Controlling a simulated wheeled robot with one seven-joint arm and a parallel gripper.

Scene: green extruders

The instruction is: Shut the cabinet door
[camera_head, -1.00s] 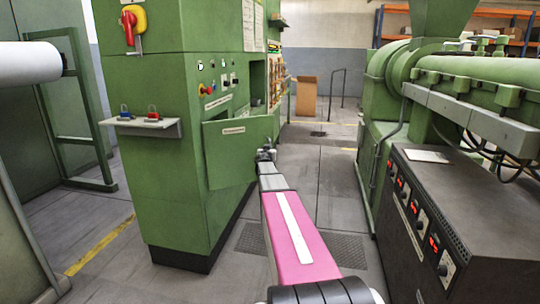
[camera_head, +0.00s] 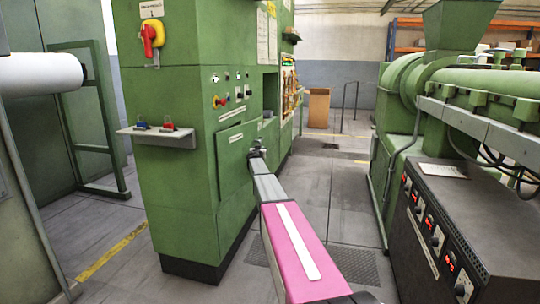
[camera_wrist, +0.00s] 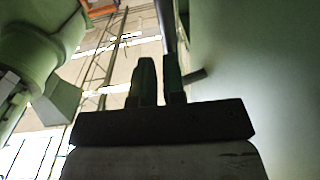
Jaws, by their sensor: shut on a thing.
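The green cabinet door (camera_head: 231,158) with a small white label is on the right face of the green cabinet (camera_head: 170,95). It lies nearly flush with that face; I cannot tell whether a small gap is left. My gripper (camera_head: 256,147) is at the door's right edge, shut on the door handle, which is mostly hidden by the gripper in the head view. In the wrist view my gripper (camera_wrist: 158,78) shows two dark green fingers close together, with a dark bar of the handle (camera_wrist: 194,76) beside them and the smooth green door (camera_wrist: 265,85) on the right.
A small shelf with blue and red padlocks (camera_head: 160,135) sticks out from the cabinet's left side. Knobs and buttons (camera_head: 228,98) are above the door. A green extruder (camera_head: 480,90) and a dark control box (camera_head: 455,225) stand at right. The floor aisle (camera_head: 335,185) between is clear.

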